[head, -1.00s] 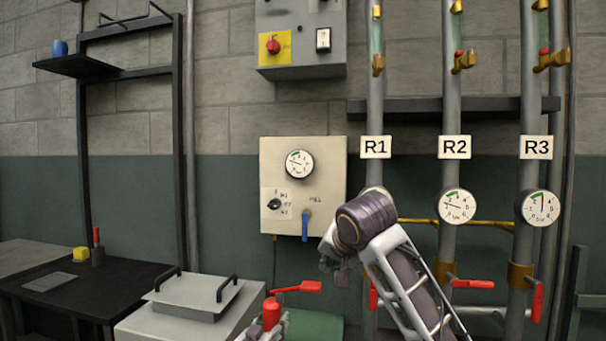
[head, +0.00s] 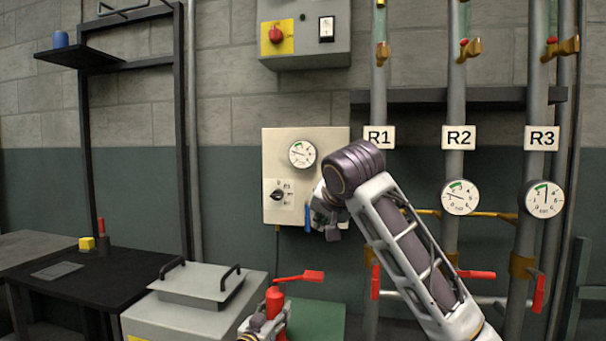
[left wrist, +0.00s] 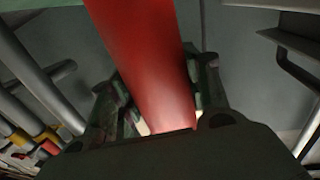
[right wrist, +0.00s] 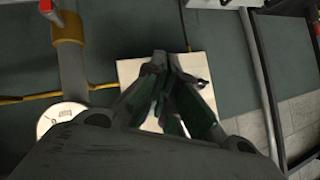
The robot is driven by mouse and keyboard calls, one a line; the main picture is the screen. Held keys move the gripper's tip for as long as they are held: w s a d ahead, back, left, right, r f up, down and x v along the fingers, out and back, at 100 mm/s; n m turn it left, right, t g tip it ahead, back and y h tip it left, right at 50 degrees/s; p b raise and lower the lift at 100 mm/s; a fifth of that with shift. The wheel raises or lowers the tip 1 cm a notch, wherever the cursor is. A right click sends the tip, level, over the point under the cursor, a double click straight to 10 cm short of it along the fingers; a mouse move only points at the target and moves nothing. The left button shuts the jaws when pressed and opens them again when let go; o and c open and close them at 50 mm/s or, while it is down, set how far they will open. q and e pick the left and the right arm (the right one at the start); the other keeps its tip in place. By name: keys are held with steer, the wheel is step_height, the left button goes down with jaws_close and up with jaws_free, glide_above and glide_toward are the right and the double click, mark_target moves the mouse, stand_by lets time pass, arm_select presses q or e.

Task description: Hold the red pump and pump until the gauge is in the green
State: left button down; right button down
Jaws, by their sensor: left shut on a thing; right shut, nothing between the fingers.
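The red pump (head: 275,302) stands upright at the bottom centre of the head view, with a red lever (head: 300,276) just above it. My left gripper (head: 264,325) is shut on the pump. In the left wrist view the red body (left wrist: 148,60) runs between its fingers. My right gripper (head: 322,215) is shut and empty, in front of the cream panel (head: 270,210) by its blue handle (head: 307,217). The panel's gauge (head: 302,154) has a green arc, with its needle pointing left. The R2 gauge (head: 460,197) and R3 gauge (head: 544,199) show; my right arm covers the spot below R1.
A grey lidded box (head: 200,285) stands left of the pump, and a black bench (head: 130,270) is further left. Vertical pipes with red valve handles (head: 476,274) are on the right. A grey switch box (head: 305,35) hangs above the panel.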

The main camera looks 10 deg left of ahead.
steer(key=w+a+f+g, duration=0.1)
steer(key=w+a+f, duration=0.1)
steer(key=w, duration=0.1)
steer(key=n+g, duration=0.2)
steer(key=n, duration=0.3)
glide_above(316, 275)
step_height(316, 275, down, 7)
steer(key=shift+d+f, duration=0.1)
steer(key=shift+a+n, duration=0.2)
steer(key=shift+n, duration=1.2)
steer(key=shift+f, duration=0.1)
steer(key=shift+f, duration=2.8)
